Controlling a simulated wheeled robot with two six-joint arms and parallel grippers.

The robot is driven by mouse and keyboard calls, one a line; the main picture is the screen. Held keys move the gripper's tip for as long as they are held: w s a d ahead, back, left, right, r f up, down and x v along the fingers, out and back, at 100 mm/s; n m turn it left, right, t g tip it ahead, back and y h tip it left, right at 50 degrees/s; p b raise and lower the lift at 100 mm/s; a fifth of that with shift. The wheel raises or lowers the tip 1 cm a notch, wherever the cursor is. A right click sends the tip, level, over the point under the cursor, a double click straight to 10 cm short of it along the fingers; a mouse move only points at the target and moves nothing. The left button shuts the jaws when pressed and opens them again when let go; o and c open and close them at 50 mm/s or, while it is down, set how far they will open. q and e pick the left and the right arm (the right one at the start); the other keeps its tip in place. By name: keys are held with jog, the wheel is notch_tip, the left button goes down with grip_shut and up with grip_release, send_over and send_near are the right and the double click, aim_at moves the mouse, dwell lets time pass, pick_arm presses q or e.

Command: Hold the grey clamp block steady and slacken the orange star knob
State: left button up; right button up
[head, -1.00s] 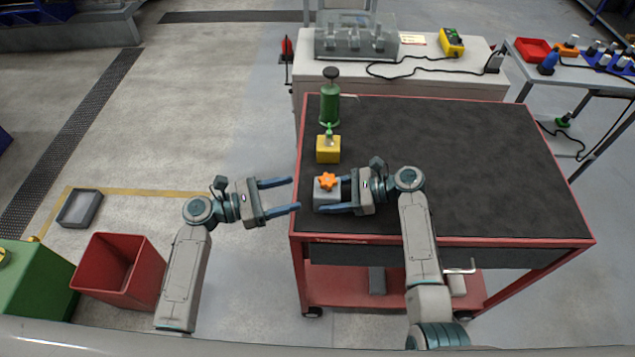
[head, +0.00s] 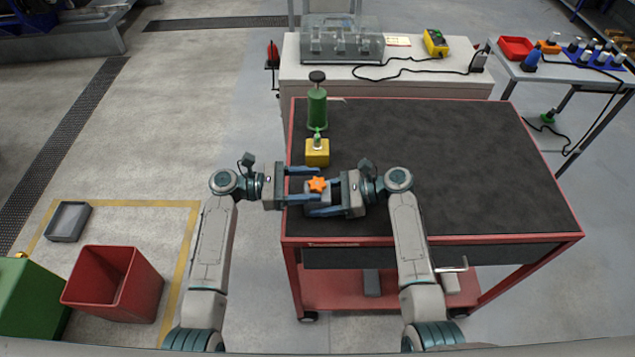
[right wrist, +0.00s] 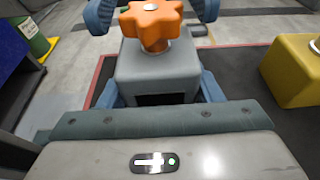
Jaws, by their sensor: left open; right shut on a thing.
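The orange star knob (head: 317,185) sits on top of the grey clamp block (head: 320,195), near the left edge of the cart top. In the right wrist view the knob (right wrist: 152,24) stands above the block (right wrist: 157,68). My right gripper (head: 322,194) is shut on the block from the right, a blue finger along each side. My left gripper (head: 315,184) comes in from the left, open, with its fingers on either side of the knob. In the right wrist view its blue fingers show left and right of the knob, with gaps. The block's far side is partly hidden.
A yellow block (head: 317,153) with a green-tipped fitting stands just behind the clamp block. A green bottle (head: 317,108) with a dark cap stands farther back. The right part of the black cart top (head: 470,160) is clear. A red bin (head: 112,283) stands on the floor at left.

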pick_arm(q)
jog(key=shift+d, duration=1.15)
jog(key=c, duration=1)
jog(key=shift+o, duration=0.2)
jog(key=shift+n+t, duration=0.3)
jog(key=shift+t, duration=0.1)
jog(key=n+t, duration=0.1)
jog(key=t, duration=0.1)
jog(key=n+t+y, duration=0.1)
jog(key=n+t, duration=0.1)
jog(key=t, duration=0.1)
jog(key=shift+n+t+y, duration=0.9)
jog(key=shift+n+t, duration=0.2)
jog(key=shift+t, duration=0.3)
